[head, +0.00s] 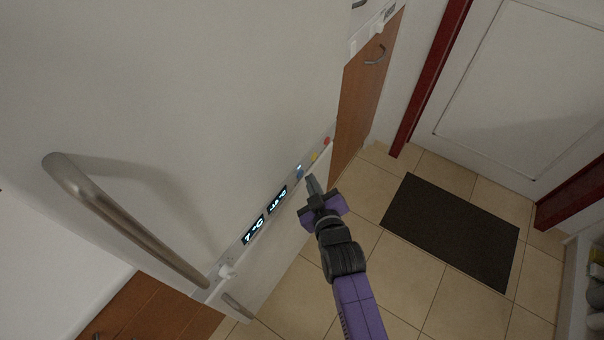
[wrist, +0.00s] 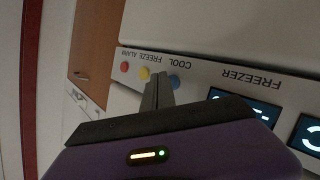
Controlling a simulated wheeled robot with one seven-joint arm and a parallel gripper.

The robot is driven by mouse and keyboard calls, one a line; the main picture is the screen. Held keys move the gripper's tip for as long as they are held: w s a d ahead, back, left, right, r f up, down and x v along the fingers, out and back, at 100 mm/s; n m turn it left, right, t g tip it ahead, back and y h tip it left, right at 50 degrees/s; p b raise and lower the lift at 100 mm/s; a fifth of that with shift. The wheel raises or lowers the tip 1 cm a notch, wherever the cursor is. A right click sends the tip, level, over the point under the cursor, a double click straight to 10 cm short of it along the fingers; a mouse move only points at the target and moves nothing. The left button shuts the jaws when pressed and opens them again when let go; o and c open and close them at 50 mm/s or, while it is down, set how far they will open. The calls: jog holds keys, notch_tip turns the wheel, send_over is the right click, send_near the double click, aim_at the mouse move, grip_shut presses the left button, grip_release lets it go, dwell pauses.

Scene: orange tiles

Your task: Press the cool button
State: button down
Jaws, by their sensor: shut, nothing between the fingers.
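The cool button is the blue one (wrist: 174,81) on the fridge's control strip, beside the upside-down label COOL. It also shows in the head view (head: 299,173), close to my fingertips. A yellow button (wrist: 145,73) near FREEZE and a red button (wrist: 124,67) near ALARM sit to its left in the wrist view. My gripper (head: 311,181) is shut and empty. In the wrist view its fingertips (wrist: 158,76) overlap the strip between the blue and yellow buttons. I cannot tell whether they touch the panel.
Two lit displays (head: 254,230) (head: 277,199) sit on the same strip. A large metal handle (head: 120,215) sticks out from the fridge door. A dark mat (head: 452,230) lies on the tiled floor to the right, with free floor around it.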

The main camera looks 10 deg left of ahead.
jog(key=shift+d, duration=0.1)
jog(key=d, duration=0.1)
jog(key=s+d+b, duration=0.1)
jog(key=d, duration=0.1)
jog(key=s+d+b, duration=0.1)
jog(key=d, duration=0.1)
jog(key=shift+d, duration=0.2)
dwell(0.5)
